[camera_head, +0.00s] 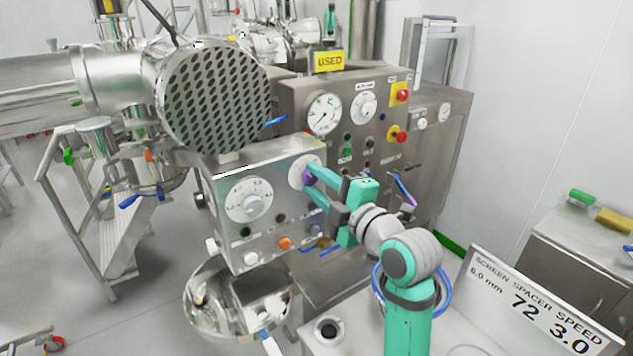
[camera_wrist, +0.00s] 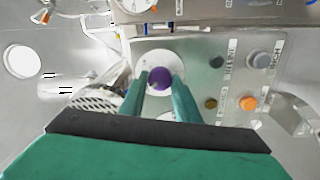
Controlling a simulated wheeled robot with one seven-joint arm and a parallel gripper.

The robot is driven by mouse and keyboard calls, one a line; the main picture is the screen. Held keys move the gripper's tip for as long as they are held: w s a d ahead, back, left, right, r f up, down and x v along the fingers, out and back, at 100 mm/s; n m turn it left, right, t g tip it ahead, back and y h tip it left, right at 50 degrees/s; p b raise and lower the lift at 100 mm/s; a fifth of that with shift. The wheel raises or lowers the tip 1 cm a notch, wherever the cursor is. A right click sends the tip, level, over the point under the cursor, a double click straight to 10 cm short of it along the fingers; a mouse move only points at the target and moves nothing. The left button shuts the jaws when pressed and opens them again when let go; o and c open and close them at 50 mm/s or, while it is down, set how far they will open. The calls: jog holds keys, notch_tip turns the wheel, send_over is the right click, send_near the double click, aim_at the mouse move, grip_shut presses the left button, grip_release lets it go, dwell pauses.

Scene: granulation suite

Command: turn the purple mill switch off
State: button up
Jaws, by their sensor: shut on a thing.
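The purple mill switch (camera_head: 308,177) is a round knob on a pale dial plate at the upper right of the front steel control box (camera_head: 262,165). In the wrist view the purple knob (camera_wrist: 160,77) sits between my two green fingertips. My gripper (camera_head: 309,181) reaches in from the right and is shut on the knob, a finger on each side. The white dial plate (camera_wrist: 143,62) shows around the knob in the wrist view. The knob's pointer and setting are hidden or too small to tell.
A large white dial (camera_head: 249,200) is left of the knob. An orange button (camera_head: 285,243) sits below. A taller panel (camera_head: 345,90) with gauges and red-yellow buttons stands behind. A perforated steel cylinder (camera_head: 215,95) overhangs the upper left. A steel bowl (camera_head: 235,300) is below the box.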

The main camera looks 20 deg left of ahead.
jog(key=shift+n, duration=1.1)
jog(key=shift+f, duration=0.1)
jog(key=o, duration=1)
jog(key=shift+o, duration=0.2)
jog(key=shift+d, duration=0.1)
jog(key=v, duration=1)
jog(key=shift+s+d, duration=0.25)
jog(key=shift+s, duration=0.05)
jog(key=shift+a, duration=0.1)
